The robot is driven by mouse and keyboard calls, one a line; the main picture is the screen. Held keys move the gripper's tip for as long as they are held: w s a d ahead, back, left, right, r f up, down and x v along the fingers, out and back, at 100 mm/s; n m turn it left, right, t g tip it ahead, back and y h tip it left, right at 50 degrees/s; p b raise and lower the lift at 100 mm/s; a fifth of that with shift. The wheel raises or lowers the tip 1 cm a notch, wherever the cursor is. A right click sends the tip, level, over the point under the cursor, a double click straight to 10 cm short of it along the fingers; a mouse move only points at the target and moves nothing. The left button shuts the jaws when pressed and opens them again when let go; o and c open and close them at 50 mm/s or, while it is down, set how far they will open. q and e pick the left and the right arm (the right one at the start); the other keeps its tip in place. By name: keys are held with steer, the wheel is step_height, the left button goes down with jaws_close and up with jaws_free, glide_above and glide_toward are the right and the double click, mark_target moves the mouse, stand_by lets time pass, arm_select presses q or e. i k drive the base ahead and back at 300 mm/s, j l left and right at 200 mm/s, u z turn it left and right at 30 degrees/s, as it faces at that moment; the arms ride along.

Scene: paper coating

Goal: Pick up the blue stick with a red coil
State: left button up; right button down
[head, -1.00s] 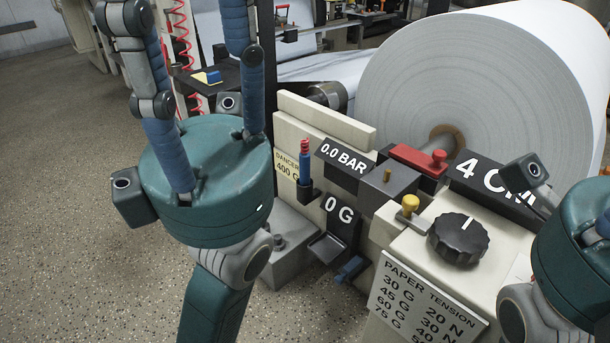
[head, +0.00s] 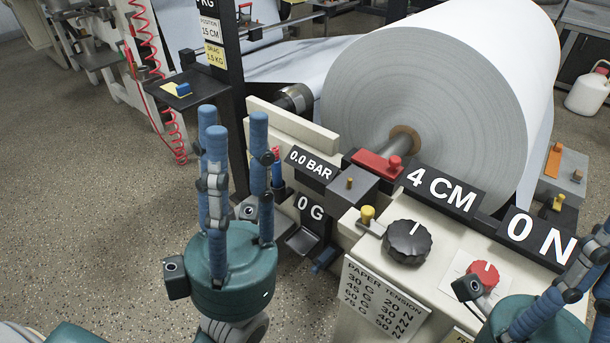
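The blue stick with a red coil (head: 277,170) stands upright in a dark holder on the side of the beige machine. In the head view it shows just right of my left gripper's right finger, which hides part of it and its holder. My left gripper (head: 234,125) points up with its blue fingers spread and nothing between them. It appears nearer the camera than the stick, without visible contact. My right gripper (head: 590,262) is at the lower right edge, its fingers partly cut off.
The machine carries a 0.0 BAR display (head: 311,164), a 0 G display (head: 309,206), a black knob (head: 407,242) and a red knob (head: 482,272). A large paper roll (head: 430,110) is behind. A small dark tray (head: 182,90) sticks out at the upper left. Speckled floor is open at left.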

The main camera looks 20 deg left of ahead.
mark_target(276, 175)
steer(key=j+z, duration=0.3)
steer(key=z, duration=0.2)
steer(key=j+z, duration=0.3)
steer(key=z, duration=0.15)
steer(key=j+z, duration=0.3)
steer(key=z, duration=0.2)
steer(key=k+j+z, duration=0.1)
steer(key=j, duration=0.3)
steer(key=k+j, duration=0.25)
steer(key=j, duration=0.15)
steer(key=k+j+z, duration=0.15)
steer(key=j, duration=0.25)
steer(key=k+j+z, duration=0.1)
steer(key=k+j, duration=0.15)
steer(key=j, duration=0.1)
